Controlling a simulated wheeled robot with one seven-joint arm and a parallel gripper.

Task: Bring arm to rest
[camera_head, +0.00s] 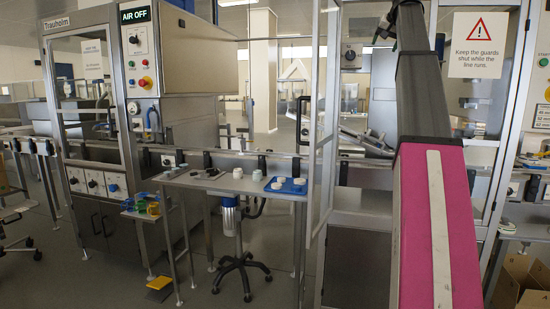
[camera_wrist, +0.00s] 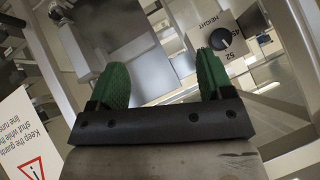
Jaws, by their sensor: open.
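My gripper (camera_wrist: 164,76) is open in the wrist view, with two green finger pads wide apart and nothing between them. In the head view my arm reaches up and away on the right side, with a pink section nearest me. My gripper (camera_head: 388,28) shows small near the top there, close to a machine frame post, and is partly hidden. In the wrist view a dark round knob on a light panel marked HEIGHT (camera_wrist: 236,26) lies beyond the right finger. I cannot tell whether anything touches the gripper.
A small steel table (camera_head: 215,187) holds white pots and a blue tray (camera_head: 287,191). A filling machine with an AIR OFF display (camera_head: 135,15) stands left. A guard warning sign (camera_head: 479,45) hangs right of my arm. A black wheeled stool (camera_head: 241,264) stands below. The floor between is partly clear.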

